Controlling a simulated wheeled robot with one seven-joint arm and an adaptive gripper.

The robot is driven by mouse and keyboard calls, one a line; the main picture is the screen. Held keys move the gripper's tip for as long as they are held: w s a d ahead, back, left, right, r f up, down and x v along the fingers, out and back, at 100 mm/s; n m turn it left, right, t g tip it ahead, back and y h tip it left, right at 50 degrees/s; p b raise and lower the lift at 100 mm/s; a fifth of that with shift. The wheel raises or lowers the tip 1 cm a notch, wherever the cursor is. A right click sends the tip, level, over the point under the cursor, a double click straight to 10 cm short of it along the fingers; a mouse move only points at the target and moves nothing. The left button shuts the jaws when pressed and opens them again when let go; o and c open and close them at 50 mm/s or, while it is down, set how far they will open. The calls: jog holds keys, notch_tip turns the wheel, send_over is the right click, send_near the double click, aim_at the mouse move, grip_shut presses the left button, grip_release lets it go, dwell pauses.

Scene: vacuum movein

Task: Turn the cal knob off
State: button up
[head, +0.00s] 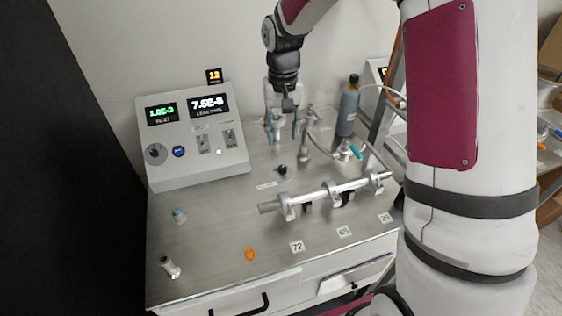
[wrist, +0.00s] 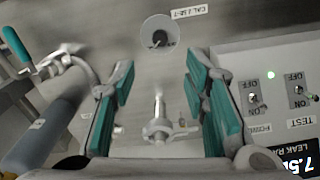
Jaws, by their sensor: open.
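The cal knob (head: 282,170) is a small black knob on a round pale plate on the metal bench top. In the wrist view the cal knob (wrist: 158,39) sits beside a label (wrist: 189,12) reading "CAL 1.5E-7", beyond my fingertips and apart from them. My gripper (head: 282,128) points down above the bench, behind the knob in the head view. In the wrist view my gripper (wrist: 160,85) shows two teal-padded fingers spread apart with nothing held. A metal fitting (wrist: 158,125) shows between the fingers, below them. I cannot read the knob's on or off setting.
A leak-detector console (head: 196,135) with lit displays and switches stands left. A dark bottle (head: 348,108) and metal tubing stand right of my gripper. A metal pipe (head: 325,194) lies across supports in front. An orange piece (head: 250,254) lies near the front edge.

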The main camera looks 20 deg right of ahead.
aim_at(282, 167)
notch_tip(282, 167, down, 12)
jog(key=shift+f+p, duration=0.15)
jog(key=shift+p, duration=0.45)
grip_shut()
